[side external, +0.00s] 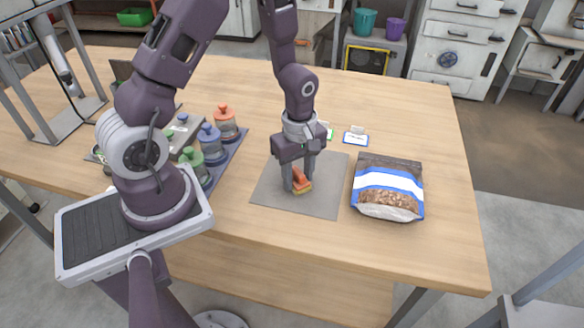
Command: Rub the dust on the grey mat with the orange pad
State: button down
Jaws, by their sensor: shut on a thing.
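The grey mat (270,194) lies flat on the wooden table, near its front edge. My gripper (299,187) is over the middle of the mat, pointing down. It is shut on the orange pad (301,180), which has a yellowish lower part. The pad is at or very close to the mat's surface; I cannot tell if it touches. No dust can be made out on the mat at this size, and my gripper and the pad hide part of its middle.
A blue, white and dark pellet bag (388,187) lies right of the mat. A blue tray (228,150) with several lidded jars, one with an orange lid (225,122), stands to the left. Small cards (356,137) lie behind the mat. The table's right rear is clear.

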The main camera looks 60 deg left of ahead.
jog(key=shift+w+d, duration=0.85)
jog(key=shift+w, duration=0.05)
jog(key=shift+s+a, duration=0.75)
jog(key=shift+s, duration=0.05)
jog(key=shift+s+a+r, duration=0.1)
jog(key=shift+s+a, duration=0.55)
jog(key=shift+a, duration=0.05)
jog(key=shift+r, duration=4.05)
jog(key=shift+f, duration=0.3)
